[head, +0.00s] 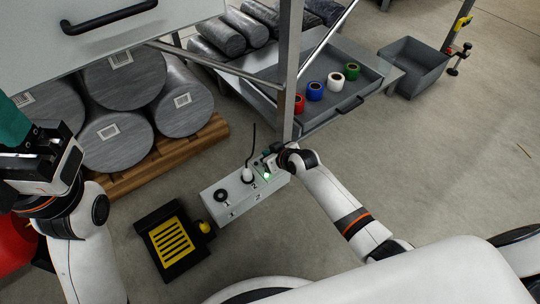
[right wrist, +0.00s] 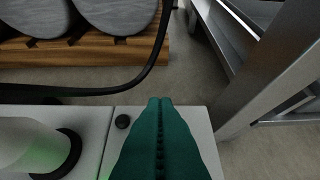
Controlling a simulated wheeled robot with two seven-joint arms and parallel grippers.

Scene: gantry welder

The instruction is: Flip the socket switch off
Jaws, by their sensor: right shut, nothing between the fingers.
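The white socket box (head: 243,203) stands low on the floor, with sockets marked 1 and 2. A white plug (head: 247,175) with a black cord sits in socket 2, and socket 1 is empty. A green light (head: 267,176) glows at the box's right part. My right gripper (head: 267,160) is over that end, its green fingers (right wrist: 160,101) shut and empty. In the right wrist view a small black knob (right wrist: 122,121) shows just left of the fingers; the fingers hide part of the box top. My left gripper (head: 14,122) is at the left edge, its fingers partly cut off.
A yellow and black foot pedal (head: 172,241) lies left of the box. Grey rolls (head: 112,132) rest on a wooden pallet behind. A metal frame post (head: 291,75) rises close to my right gripper. A tray (head: 334,112) holds coloured tape rolls.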

